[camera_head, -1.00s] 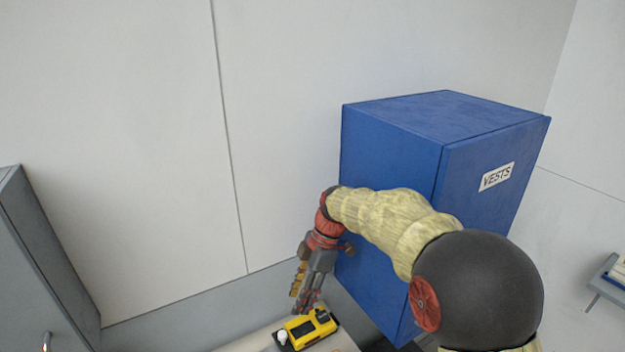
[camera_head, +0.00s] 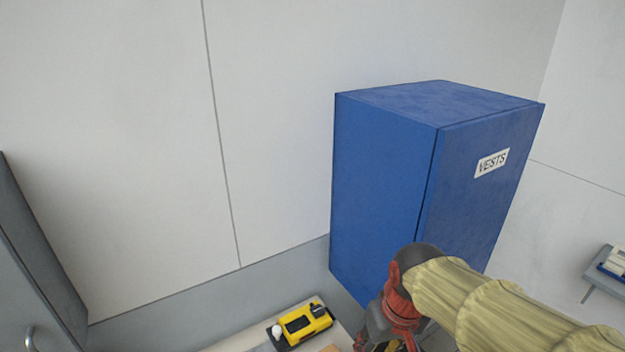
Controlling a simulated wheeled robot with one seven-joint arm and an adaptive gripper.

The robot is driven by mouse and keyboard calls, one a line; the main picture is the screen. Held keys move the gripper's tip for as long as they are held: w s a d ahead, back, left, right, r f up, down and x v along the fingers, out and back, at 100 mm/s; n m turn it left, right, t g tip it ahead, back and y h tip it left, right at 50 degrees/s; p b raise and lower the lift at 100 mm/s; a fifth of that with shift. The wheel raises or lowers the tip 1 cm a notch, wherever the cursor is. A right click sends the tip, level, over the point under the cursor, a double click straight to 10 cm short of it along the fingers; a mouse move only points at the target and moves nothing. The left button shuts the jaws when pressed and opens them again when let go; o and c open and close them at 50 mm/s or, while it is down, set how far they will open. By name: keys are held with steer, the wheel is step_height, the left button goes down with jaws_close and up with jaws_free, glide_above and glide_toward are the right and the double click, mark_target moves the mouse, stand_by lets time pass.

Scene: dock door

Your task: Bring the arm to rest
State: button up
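My arm, in a cream sleeve, comes in from the lower right in the head view. Its red and dark wrist is in front of the lower part of the blue cabinet. My gripper (camera_head: 382,346) hangs at the bottom edge, mostly cut off by the frame, so its fingers cannot be made out. A yellow and black device (camera_head: 303,324) lies on a light surface (camera_head: 240,341) to the left of my gripper, apart from it.
A blue cabinet (camera_head: 378,190) labelled VESTS stands close behind my arm. A grey cabinet (camera_head: 38,270) with a handle is at the left edge. A small shelf (camera_head: 606,268) holding items is at the right. The wall between the cabinets is clear.

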steer(key=s+d+r+m+t+h+b, duration=0.1)
steer(key=s+d+r+m+t+b, duration=0.1)
steer(key=s+d, duration=0.4)
steer(key=s+r+t+b, duration=0.1)
steer(key=s, duration=0.2)
steer(key=shift+d+t, duration=0.2)
steer(key=shift+t, duration=0.2)
steer(key=shift+c, duration=0.3)
stand_by(1.6)
